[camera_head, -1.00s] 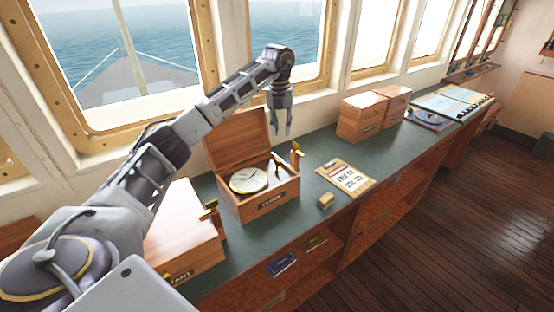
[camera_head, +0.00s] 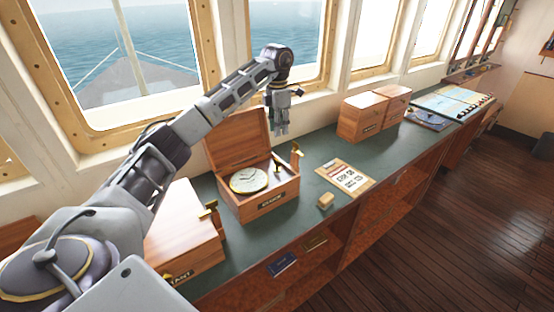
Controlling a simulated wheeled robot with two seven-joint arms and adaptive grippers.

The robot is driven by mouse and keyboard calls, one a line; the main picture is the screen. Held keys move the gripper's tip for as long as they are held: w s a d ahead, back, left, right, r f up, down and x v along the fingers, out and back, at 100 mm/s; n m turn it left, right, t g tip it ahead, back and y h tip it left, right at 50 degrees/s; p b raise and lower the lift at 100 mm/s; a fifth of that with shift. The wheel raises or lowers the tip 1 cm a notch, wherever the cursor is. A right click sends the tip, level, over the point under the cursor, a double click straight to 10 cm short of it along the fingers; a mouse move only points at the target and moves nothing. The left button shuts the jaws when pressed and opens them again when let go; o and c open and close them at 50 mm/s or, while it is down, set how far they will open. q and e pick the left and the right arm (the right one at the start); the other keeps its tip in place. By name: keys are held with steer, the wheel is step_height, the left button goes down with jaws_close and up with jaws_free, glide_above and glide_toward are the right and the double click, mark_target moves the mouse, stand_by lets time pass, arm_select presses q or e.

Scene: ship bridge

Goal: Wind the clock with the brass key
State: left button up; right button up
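The clock (camera_head: 249,180) has a round pale dial and lies face up in an open wooden box (camera_head: 262,208) on the green counter. A thin dark and brass piece (camera_head: 279,160), possibly the key, lies at the right inside the box; it is too small to be sure. My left gripper (camera_head: 281,132) points down above and behind the box's right side, apart from the clock. Its fingers look close together from this side, and I cannot tell whether they are open; I see nothing held. My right gripper is out of view.
The raised lid (camera_head: 236,137) stands at the box's back. A closed wooden case (camera_head: 184,237) is to the left. More wooden boxes (camera_head: 362,117) and charts (camera_head: 452,102) are farther along the counter.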

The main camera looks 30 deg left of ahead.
mark_target(277, 160)
arm_select(q)
steer(key=m, duration=1.4)
steer(key=shift+s+a+m, duration=0.15)
steer(key=shift+s+m, duration=0.15)
steer(key=shift+f, duration=0.15)
steer(key=shift+f+p, duration=0.95)
steer(key=shift+f, duration=5.85)
jaws_close()
